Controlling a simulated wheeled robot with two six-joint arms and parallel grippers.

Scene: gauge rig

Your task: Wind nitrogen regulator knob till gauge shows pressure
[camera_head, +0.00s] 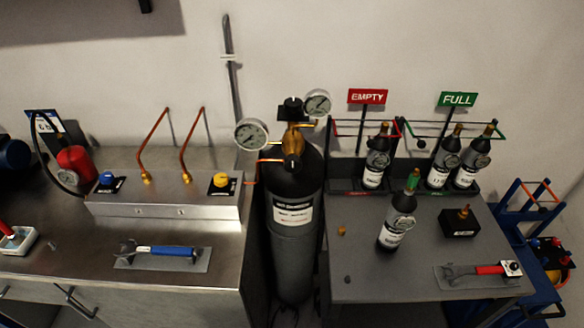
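A tall dark gas cylinder (294,240) stands upright between the two benches, with a white label too small to read. A brass regulator (294,137) sits on top of it. A black knob (292,106) is at the top of the regulator, and a second black knob (292,163) is lower on its front. One round white gauge (251,134) is on the left and another gauge (317,102) on the upper right. Their needle readings are too small to tell. Neither of my grippers is in view.
The left bench (60,250) holds a metal panel (165,205) with blue and yellow knobs, and a blue-handled wrench (160,250). The right bench (350,290) holds small bottles, a black box (459,222) and a red-handled wrench (480,270). EMPTY (367,96) and FULL (457,99) signs stand behind.

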